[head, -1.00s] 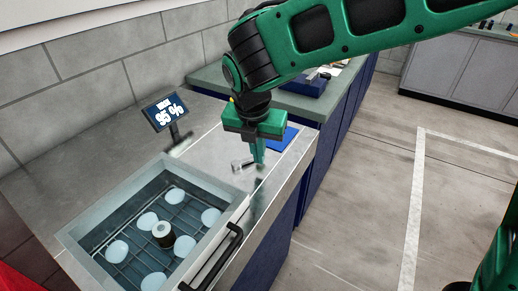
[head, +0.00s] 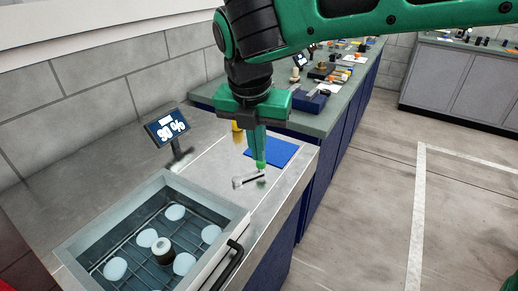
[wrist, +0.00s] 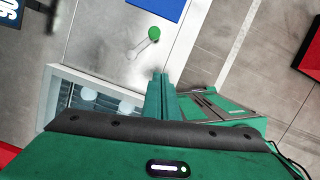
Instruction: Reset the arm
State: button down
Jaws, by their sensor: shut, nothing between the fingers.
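My green gripper (head: 260,165) hangs from the arm at the upper middle of the head view, pointing down, its fingers together and empty. In the wrist view my gripper (wrist: 160,76) shows its closed fingers near the picture's middle. Below the fingertips in the head view a small metal piece (head: 247,182) lies on the steel counter. In the wrist view this piece (wrist: 143,45) has a green round end (wrist: 154,33). Whether the fingertips touch it in the head view I cannot tell; in the wrist view they appear apart.
A steel basin (head: 242,214) holds several pale discs and a dark spool (head: 162,248). A display (head: 167,127) reading a percentage stands behind it. A blue mat (head: 272,151) lies on the counter. Another bench (head: 318,122) with tools stands behind. The floor at right is clear.

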jog(key=d+f+m+g+h, duration=0.1)
jog(key=d+f+m+g, duration=0.15)
jog(key=d+m, duration=2.3)
jog(key=s+d+f+m+y, duration=0.1)
jog(key=s+d+f+m, duration=0.2)
jog(key=s+d+m, duration=0.4)
jog(key=s+d+f+m, duration=0.3)
jog(key=s+d+m, duration=0.4)
jog(key=s+d, duration=0.4)
jog(key=shift+d+f+y, duration=0.2)
jog(key=shift+d+y, duration=0.2)
jog(key=shift+d, duration=0.3)
